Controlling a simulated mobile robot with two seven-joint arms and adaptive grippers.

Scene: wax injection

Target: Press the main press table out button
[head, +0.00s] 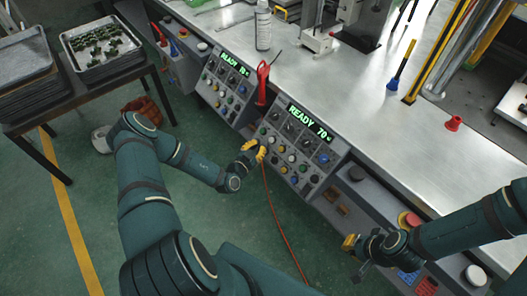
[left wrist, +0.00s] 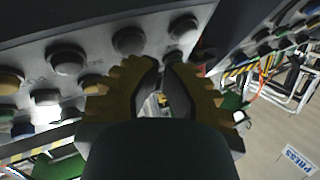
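The press control panel (head: 293,150) shows a green "READY 70" display (head: 311,121) above rows of round buttons in several colours. I cannot read which button is the main press table out button. My left gripper (head: 259,151) has yellow fingers and is at the panel's left edge, close to its lower left buttons. In the left wrist view its fingertips (left wrist: 162,64) are nearly together with nothing between them, just below a grey round button (left wrist: 182,29). Contact cannot be told. My right gripper (head: 350,243) is at the lower right, away from this panel; its finger opening is unclear.
A second panel (head: 224,87) with a "READY" display stands to the left, with a red-handled tool (head: 262,82) between. A red cable (head: 272,215) hangs to the floor. A red emergency button (head: 410,220) is at right. A parts tray (head: 103,51) stands at left.

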